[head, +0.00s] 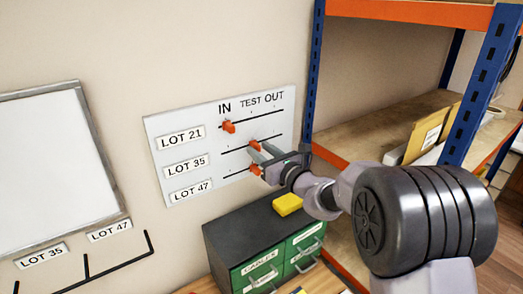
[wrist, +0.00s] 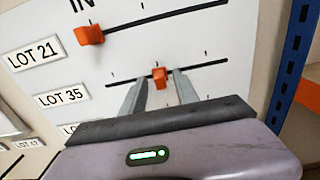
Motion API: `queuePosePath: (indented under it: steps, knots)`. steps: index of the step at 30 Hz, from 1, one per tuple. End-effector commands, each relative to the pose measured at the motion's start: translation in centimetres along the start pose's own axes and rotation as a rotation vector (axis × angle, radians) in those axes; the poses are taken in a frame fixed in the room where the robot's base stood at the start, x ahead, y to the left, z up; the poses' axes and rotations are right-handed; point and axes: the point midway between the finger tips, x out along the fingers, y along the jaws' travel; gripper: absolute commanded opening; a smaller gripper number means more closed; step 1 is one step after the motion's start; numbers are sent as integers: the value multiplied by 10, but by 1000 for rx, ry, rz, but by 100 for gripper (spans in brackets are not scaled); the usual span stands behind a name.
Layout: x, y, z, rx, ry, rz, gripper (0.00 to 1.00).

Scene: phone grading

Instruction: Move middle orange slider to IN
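The white slider board (head: 165,130) hangs on the wall, with IN, TEST and OUT above its tracks. The middle orange slider (head: 254,145), on the LOT 35 row, sits about mid-track, under TEST. In the wrist view this slider (wrist: 159,77) shows between the two fingers of my gripper (head: 260,157), with a visible gap on each side. My gripper is open at the board. The top orange slider (head: 228,127) is at the IN end of the LOT 21 row. The lower orange slider (head: 256,170) is partly hidden by my gripper.
A dark cabinet with green drawers (head: 262,269) stands below the board, with a yellow block (head: 287,204) on top. A blue and orange shelf rack (head: 310,80) stands close on the right. A whiteboard (head: 55,165) hangs on the left.

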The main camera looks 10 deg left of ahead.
Motion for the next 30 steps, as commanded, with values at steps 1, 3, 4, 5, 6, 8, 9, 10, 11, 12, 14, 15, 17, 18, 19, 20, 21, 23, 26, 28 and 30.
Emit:
queuePosePath:
  steps: [1,3,4,5,6,8,9,10,11,12,14,15,17,18,19,20,21,23,26,28,30]
  knots:
    - [0,0,0,0,0,0,36]
    - [0,0,0,0,0,0,34]
    - [0,0,0,0,0,0,28]
    - [0,0,0,0,0,0,23]
    - [0,0,0,0,0,0,15]
    - [0,0,0,-1,0,0,3]
    - [0,0,0,-1,0,0,0]
    - [0,0,0,-1,0,0,0]
    - [0,0,0,-1,0,0,0]
    - [0,0,0,-1,0,0,0]
    - [0,0,0,-1,0,1,0]
    - [-1,0,0,-1,0,0,0]
    - [-1,0,0,-1,0,1,0]
    - [-1,0,0,-1,0,1,0]
    - [-1,0,0,-1,0,1,0]
    - [-1,0,0,-1,0,1,0]
    - [-1,0,0,-1,0,1,0]
    - [-1,0,0,-1,0,1,0]
    - [-1,0,0,-1,0,1,0]
    - [-1,0,0,-1,0,1,0]
    - [-1,0,0,-1,0,1,0]
